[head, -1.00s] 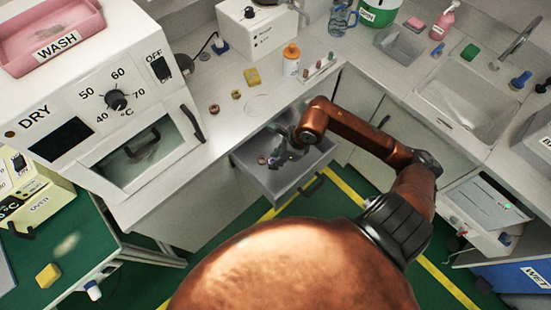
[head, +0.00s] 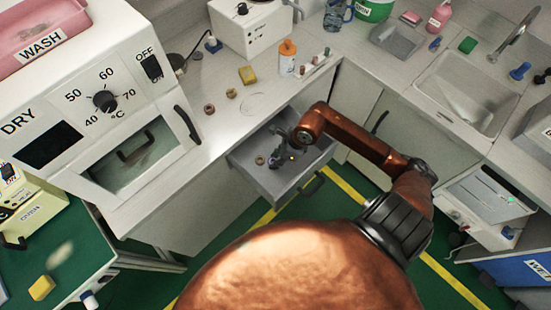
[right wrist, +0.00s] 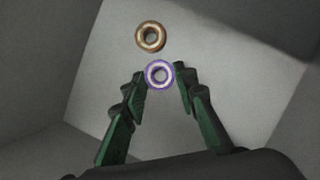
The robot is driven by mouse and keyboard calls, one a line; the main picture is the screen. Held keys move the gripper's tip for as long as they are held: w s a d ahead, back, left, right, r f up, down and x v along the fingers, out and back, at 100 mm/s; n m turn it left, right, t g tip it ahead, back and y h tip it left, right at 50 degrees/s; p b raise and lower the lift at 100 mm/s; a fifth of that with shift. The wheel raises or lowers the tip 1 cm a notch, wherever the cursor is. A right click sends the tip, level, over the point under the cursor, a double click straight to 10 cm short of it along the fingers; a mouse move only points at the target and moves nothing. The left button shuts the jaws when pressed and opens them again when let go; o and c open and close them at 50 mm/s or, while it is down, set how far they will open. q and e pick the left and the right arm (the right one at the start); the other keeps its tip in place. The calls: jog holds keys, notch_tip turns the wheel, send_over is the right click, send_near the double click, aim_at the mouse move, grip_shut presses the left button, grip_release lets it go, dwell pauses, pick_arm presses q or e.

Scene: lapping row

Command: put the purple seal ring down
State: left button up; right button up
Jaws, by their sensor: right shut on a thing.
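The purple seal ring (right wrist: 159,85) shows in the right wrist view between the fingertips of my right gripper (right wrist: 160,76), which is shut on it. In the head view my right gripper (head: 261,171) reaches down into the open grey drawer (head: 286,197). The ring's underside is hidden, so I cannot tell whether it touches the drawer floor. A brass-coloured ring (right wrist: 150,49) lies on the drawer floor just beyond the purple one, apart from it. It also shows in the head view (head: 259,164). My left gripper is not in view.
Drawer walls surround the gripper closely. The dryer (head: 105,95) is at left, the sink (head: 465,95) at right.

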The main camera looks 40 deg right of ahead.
jog(key=o, duration=1.1)
jog(key=shift+c, duration=0.2)
jog(key=shift+d+r, duration=0.1)
jog(key=shift+r, duration=0.25)
jog(key=p+v, duration=0.1)
jog(key=v, duration=0.2)
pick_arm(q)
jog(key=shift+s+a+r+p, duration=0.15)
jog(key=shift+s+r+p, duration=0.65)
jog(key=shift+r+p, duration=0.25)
pick_arm(e)
jog(key=v, duration=0.8)
jog(key=shift+s+r, duration=0.2)
